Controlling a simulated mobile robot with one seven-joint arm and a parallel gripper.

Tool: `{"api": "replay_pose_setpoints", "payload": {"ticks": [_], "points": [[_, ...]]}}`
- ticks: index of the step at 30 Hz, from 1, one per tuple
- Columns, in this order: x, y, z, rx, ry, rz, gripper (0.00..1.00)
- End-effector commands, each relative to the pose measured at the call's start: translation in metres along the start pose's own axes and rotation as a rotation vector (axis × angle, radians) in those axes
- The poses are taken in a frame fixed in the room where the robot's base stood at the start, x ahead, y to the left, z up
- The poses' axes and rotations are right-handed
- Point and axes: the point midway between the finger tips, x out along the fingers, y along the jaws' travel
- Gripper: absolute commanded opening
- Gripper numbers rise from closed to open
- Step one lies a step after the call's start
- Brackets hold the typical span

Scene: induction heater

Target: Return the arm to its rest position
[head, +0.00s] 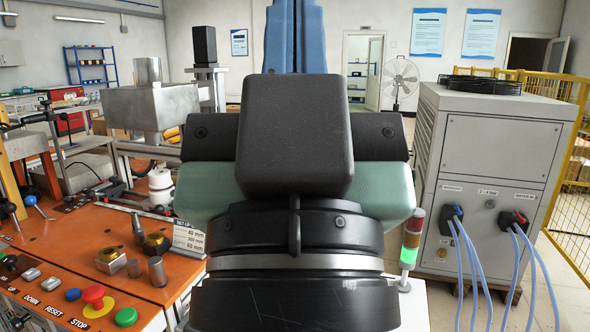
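My gripper (295,30) fills the middle of the head view, close to the camera and seen from behind. A black box sits in front of its wide green and black body, above a dark round wrist with a grey ring. Two blue fingers point upward side by side with no clear gap, so it looks shut. Their tips run past the top edge of the picture, and I see nothing held between them. The rest of the arm is out of view or hidden.
A grey cabinet (500,150) with blue hoses stands right. A signal tower (410,245) glows green. A fan (400,80) stands behind; the floor beside it looks open.

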Motion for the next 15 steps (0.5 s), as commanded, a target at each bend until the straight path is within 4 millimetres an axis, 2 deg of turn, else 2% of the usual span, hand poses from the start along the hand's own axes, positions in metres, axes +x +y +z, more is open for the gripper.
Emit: {"api": "replay_pose_setpoints", "payload": {"ticks": [1, 15], "points": [[0.024, 0.000, -0.022, 0.000, -0.001, 0.000, 0.00], [0.125, 0.000, -0.117, 0.000, -0.001, -0.001, 0.00]]}}
